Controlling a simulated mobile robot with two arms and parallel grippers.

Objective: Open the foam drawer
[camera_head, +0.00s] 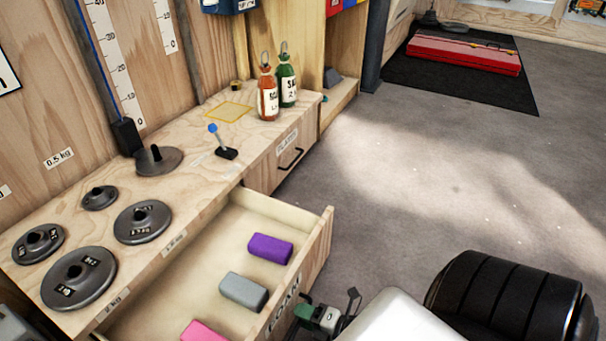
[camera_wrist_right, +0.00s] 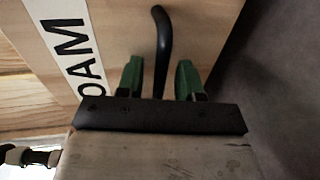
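The foam drawer (camera_head: 318,240) is pulled out from the wooden bench, and its inside shows. A purple block (camera_head: 270,248), a grey block (camera_head: 243,291) and a pink block (camera_head: 203,332) lie in it. Its front carries a white label, partly readable as "OAM" in the right wrist view (camera_wrist_right: 68,45). My right gripper (camera_head: 318,317) is at the drawer front. In the right wrist view its green fingers (camera_wrist_right: 159,80) are open, one on each side of the black drawer handle (camera_wrist_right: 161,40), with gaps visible. I cannot identify my left gripper in either view.
The bench top (camera_head: 205,190) bears several dark weights, a small blue-knobbed lever (camera_head: 220,143), and red (camera_head: 267,96) and green (camera_head: 287,85) bottles. Another drawer with a black handle (camera_head: 291,158) is shut. Grey floor (camera_head: 430,190) is clear to the right, up to a black mat with a red pad.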

